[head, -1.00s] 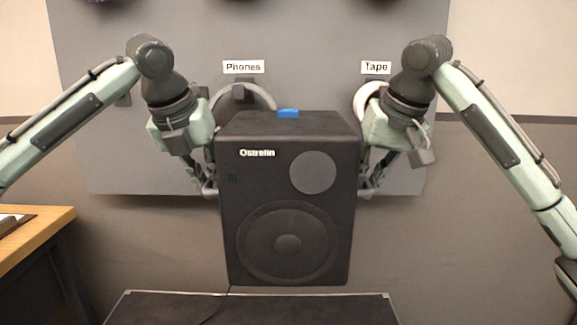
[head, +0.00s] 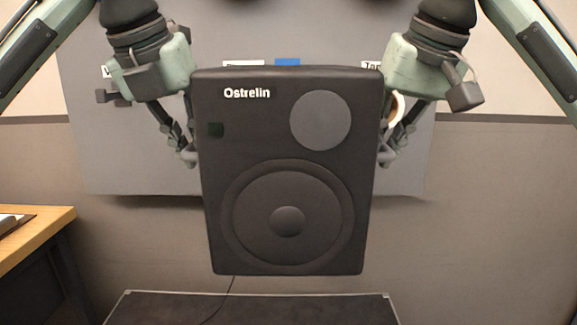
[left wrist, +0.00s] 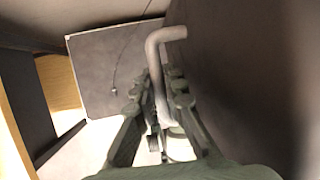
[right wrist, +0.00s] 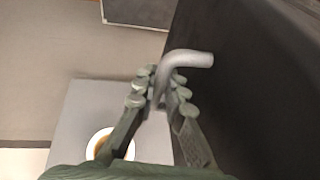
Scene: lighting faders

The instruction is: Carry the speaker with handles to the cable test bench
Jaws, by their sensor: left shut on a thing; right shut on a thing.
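The speaker (head: 287,215) is a black box marked "Ostrelin", upright in the air before me in the head view. Its dark side fills the right part of the left wrist view (left wrist: 245,70) and of the right wrist view (right wrist: 255,90). My left gripper (head: 190,158) is shut on the grey handle (left wrist: 163,40) at the speaker's left side. My right gripper (head: 385,158) is shut on the other grey handle (right wrist: 190,60) at its right side. A cable hangs below the speaker. I cannot tell which surface is the cable test bench.
A dark flat top with a pale edge (head: 150,308) lies below the speaker. A wooden table (head: 50,232) stands at the left with a dark item on it. A grey tool panel (head: 120,165) hangs on the wall behind, with labels and a tape roll (head: 397,108).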

